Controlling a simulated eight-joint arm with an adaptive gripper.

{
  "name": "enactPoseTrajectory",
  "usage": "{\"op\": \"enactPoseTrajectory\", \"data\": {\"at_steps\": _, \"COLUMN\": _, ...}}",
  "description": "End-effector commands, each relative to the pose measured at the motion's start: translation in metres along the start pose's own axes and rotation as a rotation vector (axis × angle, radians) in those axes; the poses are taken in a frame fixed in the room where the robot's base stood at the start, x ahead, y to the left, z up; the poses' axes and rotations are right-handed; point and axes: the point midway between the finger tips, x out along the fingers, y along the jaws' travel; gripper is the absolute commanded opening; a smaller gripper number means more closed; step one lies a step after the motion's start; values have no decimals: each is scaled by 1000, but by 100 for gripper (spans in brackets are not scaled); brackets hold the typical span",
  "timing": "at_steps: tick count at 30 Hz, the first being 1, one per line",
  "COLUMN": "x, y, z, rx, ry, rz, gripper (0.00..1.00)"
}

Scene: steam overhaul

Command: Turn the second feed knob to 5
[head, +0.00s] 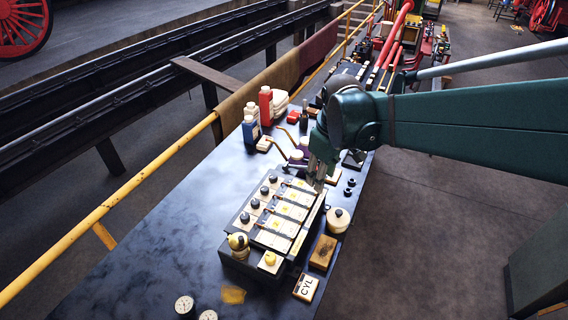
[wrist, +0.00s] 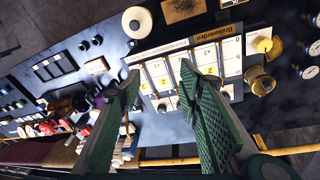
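The unit with feed knobs (head: 298,236) is a dark box with cream panels on the table. Several black knobs stand in a row along its left side; one black knob (head: 264,190) is second from the far end. I cannot tell which knob is called second or read its setting. My gripper (head: 318,184) is over the far right part of the unit, apart from that row. In the wrist view, my gripper (wrist: 158,72) has its two green fingers spread, with the panel (wrist: 207,59) and its yellow-marked scales between and beyond them. The fingers hide part of the knob row.
A cream round-lidded pot (head: 338,220) and a wooden block (head: 323,252) stand right of the unit. A brass-topped fitting (head: 238,242) is at its near left corner. Red and blue bottles (head: 266,105) stand farther back. The table's left front (head: 150,250) is mostly clear.

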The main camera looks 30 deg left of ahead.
Motion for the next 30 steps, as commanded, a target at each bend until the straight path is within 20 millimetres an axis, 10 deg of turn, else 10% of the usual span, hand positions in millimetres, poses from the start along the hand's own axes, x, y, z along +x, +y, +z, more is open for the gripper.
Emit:
{"op": "enactPoseTrajectory", "data": {"at_steps": 18, "x": 69, "y": -81, "z": -127, "rx": -354, "ry": -84, "rz": -98, "gripper": 35}}
{"op": "enactPoseTrajectory", "data": {"at_steps": 30, "x": 104, "y": -128, "z": -169, "rx": -503, "ry": -118, "rz": -139, "gripper": 35}}
